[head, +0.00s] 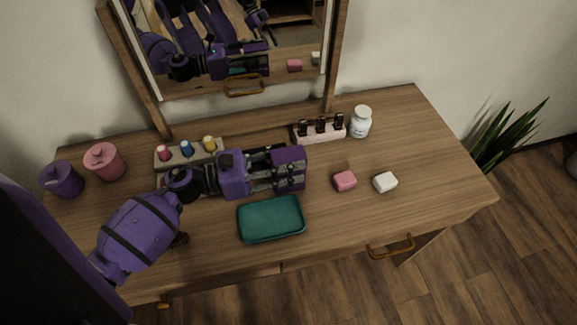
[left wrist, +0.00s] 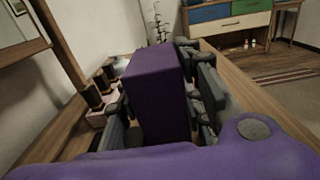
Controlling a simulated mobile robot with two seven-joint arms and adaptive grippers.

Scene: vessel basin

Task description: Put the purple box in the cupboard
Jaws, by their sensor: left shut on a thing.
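My left gripper (head: 282,170) is shut on the purple box (head: 289,156), above the wooden table. In the left wrist view the purple box (left wrist: 155,90) stands between the two dark fingers, its top and near side showing. A mirror-fronted unit (head: 146,75) with a wooden frame and a handle (head: 244,87) at its lower edge is at the back of the table. It looks shut; I cannot tell for sure whether it is the cupboard. My right gripper is not directly in view.
A teal tray (head: 271,219) lies in front of the left gripper. Pink soap (head: 344,181) and white soap (head: 385,182) lie to the right. Behind are bottle holders (head: 190,156) (head: 320,132) and a white jar (head: 361,122). Two pots (head: 104,162) (head: 63,180) stand left. The table's right end is clear.

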